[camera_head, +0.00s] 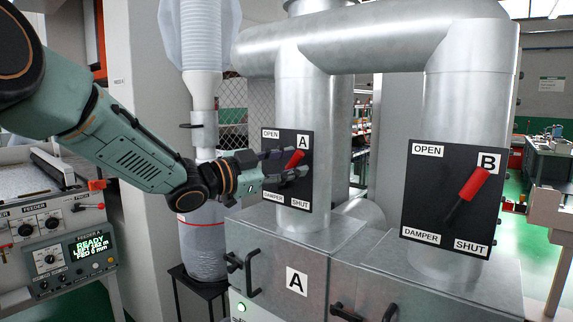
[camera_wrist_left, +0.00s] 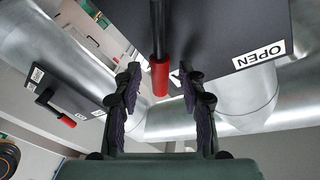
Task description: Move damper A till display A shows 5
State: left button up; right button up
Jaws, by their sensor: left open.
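The black damper A plate (camera_head: 276,188) is on the left vertical duct, marked OPEN at top left and SHUT at bottom right. Its lever ends in a red handle (camera_head: 294,158), tilted up to the right. My left gripper (camera_head: 291,164) is open at the plate, with its fingers on either side of the red handle. In the left wrist view the red handle (camera_wrist_left: 160,79) lies between the two open fingers (camera_wrist_left: 159,84), with gaps on both sides. No display that I can identify as display A shows. My right gripper is out of view.
Damper B's plate (camera_head: 425,190), with its own red handle (camera_head: 474,183), is on the right duct. Metal boxes (camera_head: 275,250) with black handles stand below. A feeder panel (camera_head: 68,255) with a lit READY screen is at the left. A clear bag (camera_head: 205,249) hangs behind my arm.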

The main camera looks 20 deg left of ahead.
pick_arm(q)
jog(key=v, duration=1.2)
jog(key=shift+w, duration=0.15)
dwell(0.3)
